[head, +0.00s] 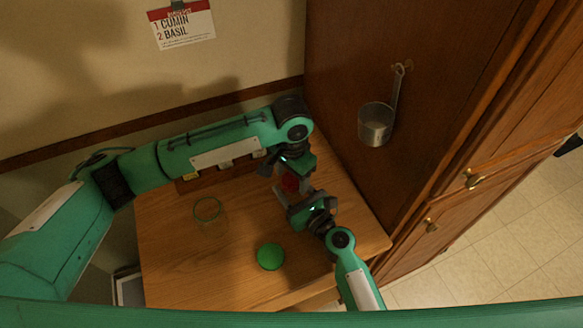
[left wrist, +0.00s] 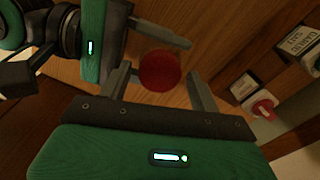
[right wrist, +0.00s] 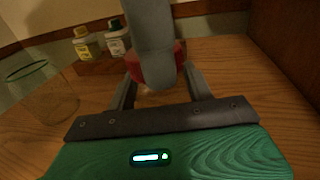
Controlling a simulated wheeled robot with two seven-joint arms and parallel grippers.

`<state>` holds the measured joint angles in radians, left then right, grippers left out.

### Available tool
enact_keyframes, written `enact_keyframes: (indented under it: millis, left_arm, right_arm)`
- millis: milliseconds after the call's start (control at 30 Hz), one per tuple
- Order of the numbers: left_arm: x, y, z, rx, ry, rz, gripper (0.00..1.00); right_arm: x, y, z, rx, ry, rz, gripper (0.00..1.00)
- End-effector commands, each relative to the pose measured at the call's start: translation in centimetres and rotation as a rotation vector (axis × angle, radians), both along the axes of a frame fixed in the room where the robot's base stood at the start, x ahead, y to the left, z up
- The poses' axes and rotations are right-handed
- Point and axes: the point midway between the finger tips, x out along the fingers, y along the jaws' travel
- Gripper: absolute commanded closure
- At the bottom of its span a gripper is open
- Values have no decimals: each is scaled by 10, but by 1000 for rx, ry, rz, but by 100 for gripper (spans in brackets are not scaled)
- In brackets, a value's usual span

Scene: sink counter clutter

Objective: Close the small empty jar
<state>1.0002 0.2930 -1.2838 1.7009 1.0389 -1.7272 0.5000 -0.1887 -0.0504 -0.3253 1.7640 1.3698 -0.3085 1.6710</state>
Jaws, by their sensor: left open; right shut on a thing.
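A red lid (head: 290,183) is between my two grippers near the back right of the table. It also shows in the left wrist view (left wrist: 160,70) and the right wrist view (right wrist: 152,68). My left gripper (head: 283,172) is open, its fingers either side of the red lid from above. My right gripper (head: 287,194) is shut low around a clear thing under the lid, seemingly the small jar; the jar is mostly hidden. I cannot tell whether the lid is seated on it. A larger clear glass jar (head: 208,212) stands open and empty to the left.
A green lid (head: 270,256) lies on the wooden table (head: 165,240) near the front. A rack with spice bottles (right wrist: 87,45) stands at the back.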

Motion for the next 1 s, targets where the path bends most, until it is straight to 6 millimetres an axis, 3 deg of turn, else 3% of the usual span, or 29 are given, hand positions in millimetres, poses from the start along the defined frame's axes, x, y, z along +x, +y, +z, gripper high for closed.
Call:
enact_keyframes:
  millis: [267, 500, 667, 800, 967, 1000]
  left_arm:
    - [0, 0, -1, 0, 0, 0, 39]
    - [0, 0, -1, 0, 0, 0, 82]
    - [0, 0, -1, -1, -1, -19, 83]
    - [0, 0, 0, -1, -1, -149, 83]
    - [0, 0, 0, -1, -1, -148, 83]
    - [0, 0, 0, -1, -1, -148, 48]
  right_arm:
    - [0, 0, 0, 0, 0, 0, 100]
    - [0, 0, 0, 0, 0, 0, 100]
    - [0, 0, 0, 0, 0, 0, 100]
    - [0, 0, 0, 0, 0, 0, 100]
    - [0, 0, 0, 0, 0, 0, 100]
    - [0, 0, 0, 0, 0, 0, 100]
